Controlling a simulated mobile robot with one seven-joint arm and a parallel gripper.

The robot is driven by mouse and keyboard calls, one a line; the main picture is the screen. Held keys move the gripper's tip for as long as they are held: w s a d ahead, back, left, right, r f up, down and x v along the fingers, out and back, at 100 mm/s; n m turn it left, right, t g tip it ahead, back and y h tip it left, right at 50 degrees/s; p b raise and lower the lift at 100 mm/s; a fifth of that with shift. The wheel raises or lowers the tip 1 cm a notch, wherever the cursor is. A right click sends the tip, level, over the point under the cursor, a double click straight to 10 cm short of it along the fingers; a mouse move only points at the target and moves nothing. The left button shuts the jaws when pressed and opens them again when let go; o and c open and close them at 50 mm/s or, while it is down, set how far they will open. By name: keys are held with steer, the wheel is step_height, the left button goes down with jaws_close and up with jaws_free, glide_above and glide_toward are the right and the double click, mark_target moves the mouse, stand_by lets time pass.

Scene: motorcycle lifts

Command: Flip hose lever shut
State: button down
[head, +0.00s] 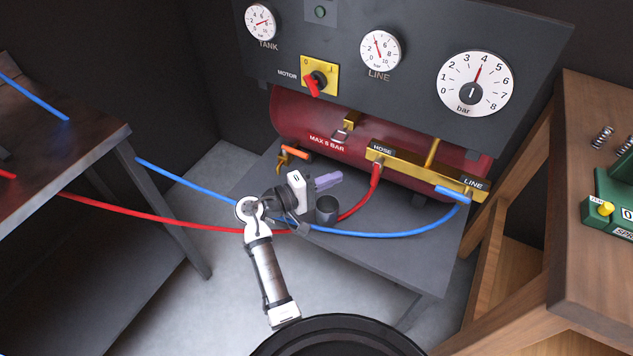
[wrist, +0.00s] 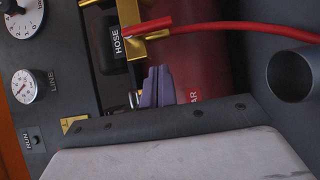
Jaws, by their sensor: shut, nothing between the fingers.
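The brass manifold (head: 420,170) runs along the front of the red tank. Its HOSE label (head: 382,149) is at the left end; the label also shows in the wrist view (wrist: 117,40). A red lever-like piece (head: 376,172) sits below that label, in line with the red hose; it also shows in the wrist view (wrist: 150,27). I cannot clearly tell the lever from the hose end. My gripper (head: 338,177), with purple fingers, is shut and empty, left of this piece and apart from it in the head view. In the wrist view its fingertips (wrist: 158,70) lie below the brass outlet.
A blue lever (head: 453,192) sits by the LINE label, with a blue hose below. An orange-handled valve (head: 297,152) is left of my gripper. A dark grey cup (head: 326,209) stands close by. The red hose (head: 170,219) and blue hose pass near my arm.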

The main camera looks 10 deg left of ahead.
mark_target(372, 181)
steer(key=w+d+p, duration=0.1)
steer(key=d, duration=0.5)
steer(key=shift+w+d+p, duration=0.15)
steer(key=shift+p, duration=0.25)
steer(key=shift+d+f+n+t+h, duration=0.35)
steer(key=shift+n+t, duration=0.15)
steer(key=shift+n, duration=0.3)
steer(key=shift+s+d+f+n+t+h+b, duration=0.2)
steer(key=shift+d+n+t+b, duration=0.15)
steer(key=shift+n, duration=0.3)
steer(key=shift+s+d+f+n+t+h+b, duration=0.15)
steer(key=shift+d+n+t+b, duration=0.2)
steer(key=shift+n, duration=0.3)
steer(key=shift+s+d+r+n+t+y+b, duration=0.45)
steer(key=shift+d+n+t+b, duration=0.65)
steer(key=shift+n, duration=1.1)
steer(key=shift+s+d+r+n+t+y+b, duration=0.1)
steer(key=shift+d+r+n+t+y+b, duration=0.45)
steer(key=shift+n+t, duration=1.25)
steer(key=shift+s+d+r+n+t+y+b, duration=0.25)
steer(key=shift+d+n+t+y+b, duration=0.6)
steer(key=shift+n, duration=1.75)
steer(key=shift+d+h+b, duration=0.2)
steer(key=shift+h+b, duration=0.05)
steer(key=shift+b, duration=0.2)
steer(key=shift+s+f, duration=0.1)
steer(key=shift+f, duration=0.05)
